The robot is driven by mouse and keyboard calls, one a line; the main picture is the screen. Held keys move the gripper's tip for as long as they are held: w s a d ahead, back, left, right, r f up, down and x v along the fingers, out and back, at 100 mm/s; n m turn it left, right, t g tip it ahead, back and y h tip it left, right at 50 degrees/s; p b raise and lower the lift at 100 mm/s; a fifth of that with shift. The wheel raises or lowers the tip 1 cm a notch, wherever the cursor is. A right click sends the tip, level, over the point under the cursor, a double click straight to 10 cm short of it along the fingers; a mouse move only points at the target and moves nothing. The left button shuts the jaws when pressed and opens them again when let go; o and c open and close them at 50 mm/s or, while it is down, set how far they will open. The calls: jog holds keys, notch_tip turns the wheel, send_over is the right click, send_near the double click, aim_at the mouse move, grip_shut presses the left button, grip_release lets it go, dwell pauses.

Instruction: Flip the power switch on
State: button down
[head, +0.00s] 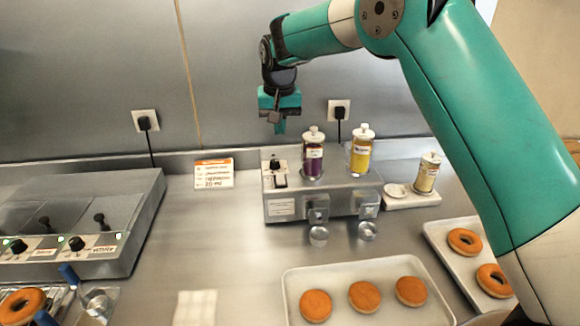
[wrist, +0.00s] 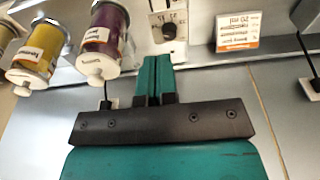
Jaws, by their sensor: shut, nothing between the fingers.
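A steel dispenser (head: 322,197) stands at the back of the counter with a purple bottle (head: 313,153) and a yellow bottle (head: 360,150) on top. The knob also shows in the wrist view (wrist: 169,31); the small switch is not clear there. My gripper (head: 280,127) is shut and empty, pointing down above and behind the panel, apart from it. In the wrist view its closed fingertips (wrist: 153,62) lie just below the knob. I cannot read the switch's position.
An orange-and-white card (head: 214,173) stands left of the dispenser. A saucer with a pale bottle (head: 427,173) is on its right. Trays of doughnuts (head: 362,296) lie in front. A steel unit with knobs (head: 77,243) is at left. Counter between is mostly clear.

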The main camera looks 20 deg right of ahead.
aim_at(280, 173)
dwell(0.3)
jog(key=f+p, duration=0.2)
jog(key=f, duration=0.2)
jog(key=w+f+p, duration=0.1)
jog(key=f+p, duration=0.1)
jog(key=f, duration=0.3)
jog(key=w+f+p, duration=0.1)
jog(key=f+p, duration=0.1)
jog(key=f, duration=0.2)
jog(key=shift+w+d+f, duration=0.2)
jog(key=shift+d+f, duration=0.05)
jog(key=shift+f, duration=0.1)
